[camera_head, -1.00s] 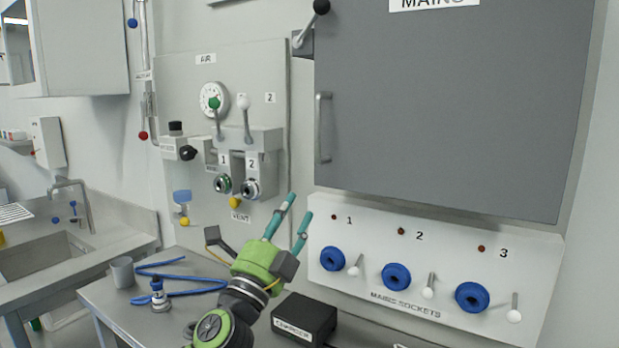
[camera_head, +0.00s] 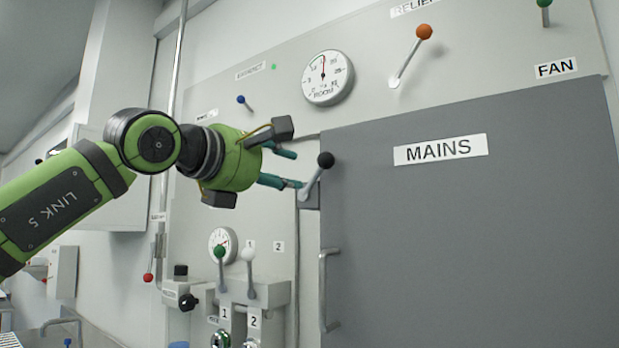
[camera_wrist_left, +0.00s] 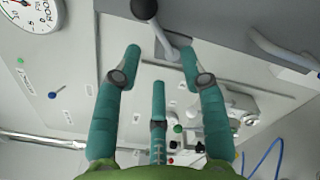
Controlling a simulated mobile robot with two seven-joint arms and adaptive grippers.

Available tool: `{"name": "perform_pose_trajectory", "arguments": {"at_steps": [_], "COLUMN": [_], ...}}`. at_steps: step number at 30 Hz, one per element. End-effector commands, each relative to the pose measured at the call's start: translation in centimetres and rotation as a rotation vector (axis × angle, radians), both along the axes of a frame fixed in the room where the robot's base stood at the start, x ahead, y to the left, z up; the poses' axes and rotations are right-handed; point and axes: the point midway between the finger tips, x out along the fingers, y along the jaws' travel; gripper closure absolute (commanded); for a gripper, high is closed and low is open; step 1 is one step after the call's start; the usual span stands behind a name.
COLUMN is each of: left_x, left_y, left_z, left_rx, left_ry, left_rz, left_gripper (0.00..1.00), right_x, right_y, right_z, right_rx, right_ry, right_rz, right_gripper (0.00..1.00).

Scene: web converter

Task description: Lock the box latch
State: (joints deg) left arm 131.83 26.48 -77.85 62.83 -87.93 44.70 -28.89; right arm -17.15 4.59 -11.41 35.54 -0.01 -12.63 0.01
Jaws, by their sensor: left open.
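The box latch is a grey lever with a black knob (camera_head: 325,160) at the upper left corner of the dark grey MAINS box (camera_head: 470,230). Its lever slopes from the knob down to the left onto a small grey bracket. In the left wrist view the black knob (camera_wrist_left: 145,8) is at the top edge, cut off, and the lever shows just beyond the fingertips. My left gripper (camera_head: 295,170) has green-teal fingers and is open, just left of the latch. In the left wrist view its fingers (camera_wrist_left: 159,56) are spread and empty. My right gripper is not in view.
The box door has a grey vertical handle (camera_head: 325,290) below the latch. A round gauge (camera_head: 328,77) and an orange-knobbed lever (camera_head: 424,32) are above. Green-knobbed (camera_head: 219,251) and white-knobbed (camera_head: 248,253) levers stand below the gripper.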

Motion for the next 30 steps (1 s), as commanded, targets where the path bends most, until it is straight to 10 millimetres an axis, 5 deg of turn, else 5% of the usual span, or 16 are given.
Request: {"name": "perform_pose_trajectory", "arguments": {"at_steps": [12,25,26,29,30], "left_x": [4.5,5.7,5.7,5.7,5.7], "left_y": [-2.8,-3.7,-3.7,-3.7,-3.7], "left_z": [0.7,0.2,0.2,0.2,0.2], "left_rx": [0.006,0.004,0.004,0.004,0.004], "left_ry": [0.001,-0.003,-0.003,-0.003,-0.003], "left_rz": [0.009,0.007,0.007,0.007,0.007], "left_gripper": [0.58,0.58,0.62,1.00,1.00], "right_x": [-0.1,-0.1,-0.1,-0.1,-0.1], "right_y": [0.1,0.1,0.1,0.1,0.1], "right_z": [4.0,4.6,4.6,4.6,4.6], "right_rx": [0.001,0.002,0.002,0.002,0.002], "right_ry": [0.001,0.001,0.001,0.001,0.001], "right_rz": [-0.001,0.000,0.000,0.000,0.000], "right_gripper": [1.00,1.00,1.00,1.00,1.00]}}
